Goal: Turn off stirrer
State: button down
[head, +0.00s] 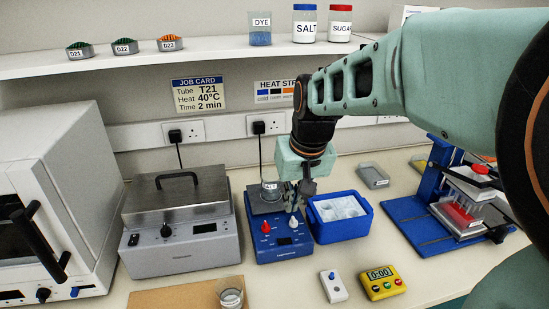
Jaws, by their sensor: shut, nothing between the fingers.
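The blue stirrer (283,254) stands on the bench in the middle of the head view. A small labelled glass beaker (270,188) stands on its dark top plate. Its sloped front carries a red knob (265,227), a white knob (293,222) and a small dark display. My gripper (292,208) points down with its fingers shut and empty. It is over the right side of the stirrer, just above the white knob in the picture; I cannot tell whether it touches the knob. The gripper hides the right rear part of the stirrer.
A blue ice tub (322,227) stands close to the right of the stirrer. A metal-lidded water bath (150,247) is on the left. A glass beaker (230,297), a white switch box (334,287) and a yellow timer (381,283) are in front. A blue press (412,220) stands at right.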

aim_at(282, 241)
jog(key=x, duration=0.8)
jog(key=s+x, duration=0.1)
jog(key=x, duration=0.3)
jog(key=shift+w+a+f+p, duration=0.1)
jog(key=shift+w+f+p, duration=0.05)
jog(key=shift+f+p, duration=0.3)
jog(key=shift+f, duration=0.6)
jog(key=shift+a, duration=0.1)
jog(key=shift+a+f+b, duration=0.1)
jog(key=shift+f+b, duration=0.45)
jog(key=shift+b, duration=0.2)
jog(key=shift+r, duration=0.15)
